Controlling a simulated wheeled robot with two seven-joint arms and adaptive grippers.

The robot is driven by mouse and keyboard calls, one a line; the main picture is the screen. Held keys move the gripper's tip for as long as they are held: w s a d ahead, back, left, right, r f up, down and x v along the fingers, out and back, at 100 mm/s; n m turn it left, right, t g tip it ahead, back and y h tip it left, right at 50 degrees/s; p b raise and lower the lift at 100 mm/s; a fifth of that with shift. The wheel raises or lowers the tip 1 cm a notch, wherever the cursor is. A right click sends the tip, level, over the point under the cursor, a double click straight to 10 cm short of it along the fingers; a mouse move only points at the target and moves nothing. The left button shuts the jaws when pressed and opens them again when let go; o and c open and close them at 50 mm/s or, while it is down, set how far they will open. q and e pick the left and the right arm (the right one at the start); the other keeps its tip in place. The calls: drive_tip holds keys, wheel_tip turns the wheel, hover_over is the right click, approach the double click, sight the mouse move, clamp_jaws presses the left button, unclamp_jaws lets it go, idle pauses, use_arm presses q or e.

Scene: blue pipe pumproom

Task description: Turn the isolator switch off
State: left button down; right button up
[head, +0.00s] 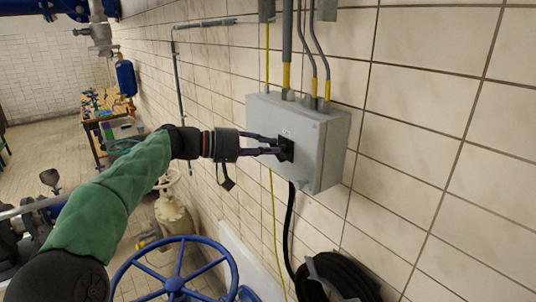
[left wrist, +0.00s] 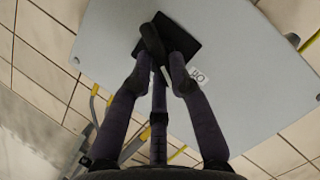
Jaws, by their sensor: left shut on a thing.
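The isolator switch is a grey wall box (head: 310,150) with a black switch handle (head: 288,147) on its front face. My left gripper (head: 276,145) reaches the front of the box and is shut on the handle. In the left wrist view, the black square plate (left wrist: 183,42) lies flat on the box face, and the dark handle (left wrist: 152,42) stands out over it. The fingertips (left wrist: 158,72) are on either side of the handle's near end, which they partly hide. A small white label (left wrist: 198,76) with dark lettering sits beside the plate. My right gripper is not in view.
Conduits (head: 287,50) with yellow sleeves enter the box from above. A black cable (head: 289,225) hangs below it, with a coiled black hose (head: 340,277) lower down. A blue handwheel (head: 178,280) stands below my left arm. The tiled wall right of the box is clear.

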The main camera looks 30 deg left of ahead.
use_arm(q)
drive_tip(key=n+h+b, duration=0.1)
drive_tip(key=n, duration=0.1)
drive_tip(key=n+t+b, duration=0.1)
drive_tip(key=n, duration=0.1)
drive_tip(key=shift+a+f+h, duration=0.2)
drive_tip(key=shift+f+h, duration=0.15)
drive_tip(key=shift+h, duration=0.05)
idle(0.4)
drive_tip(key=c, duration=1.1)
unclamp_jaws()
drive_tip(key=shift+w, duration=0.1)
drive_tip(key=shift+c, duration=0.2)
drive_tip(key=v, duration=1.2)
